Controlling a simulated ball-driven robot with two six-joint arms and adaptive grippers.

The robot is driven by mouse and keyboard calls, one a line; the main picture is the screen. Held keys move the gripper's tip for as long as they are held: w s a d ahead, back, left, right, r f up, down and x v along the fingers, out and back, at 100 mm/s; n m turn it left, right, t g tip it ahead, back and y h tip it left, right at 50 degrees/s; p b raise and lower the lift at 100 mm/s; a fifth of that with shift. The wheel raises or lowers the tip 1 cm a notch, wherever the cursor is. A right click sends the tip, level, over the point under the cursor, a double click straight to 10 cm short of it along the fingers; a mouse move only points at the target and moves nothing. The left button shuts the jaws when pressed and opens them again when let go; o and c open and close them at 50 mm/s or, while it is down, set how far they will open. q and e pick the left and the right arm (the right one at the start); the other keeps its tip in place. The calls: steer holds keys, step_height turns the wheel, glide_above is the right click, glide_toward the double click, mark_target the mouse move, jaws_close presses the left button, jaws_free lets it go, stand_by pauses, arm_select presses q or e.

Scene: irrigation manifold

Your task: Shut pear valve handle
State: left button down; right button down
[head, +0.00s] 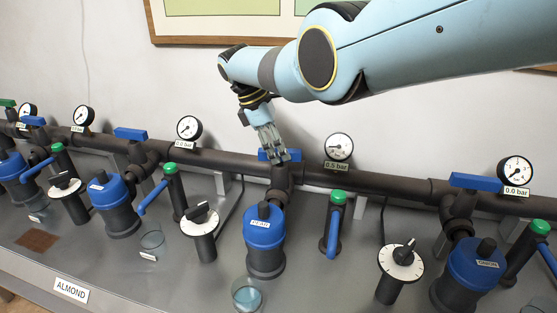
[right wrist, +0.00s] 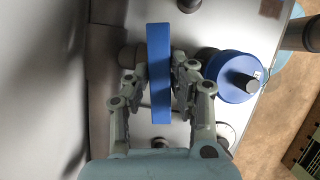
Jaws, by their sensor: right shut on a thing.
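The pear valve handle (head: 266,155) is a blue bar on top of the dark branch above the blue-capped filter marked PEAR (head: 264,226). My right gripper (head: 276,156) is down at this handle and hides part of it. In the right wrist view the blue handle (right wrist: 159,75) stands between the two fingers of my right gripper (right wrist: 159,78), which are shut on its sides. The handle lies roughly parallel to the main pipe (right wrist: 106,85). The gauge just right of it (head: 338,147) carries a 0.5 bar tag. My left gripper is not in view.
Other blue handles stand at the left (head: 130,134) and right (head: 475,182), lying along the pipe. A green-topped tap (head: 336,220) and a dial timer (head: 401,262) stand to the right. A glass with bluish liquid (head: 247,295) stands in front of the pear filter.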

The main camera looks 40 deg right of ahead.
steer(key=shift+f+m+g+y+b, duration=0.1)
steer(key=shift+m+g+y+b, duration=0.25)
steer(key=shift+m+b, duration=0.9)
steer(key=c, duration=1.2)
jaws_free()
steer(key=shift+o, duration=0.2)
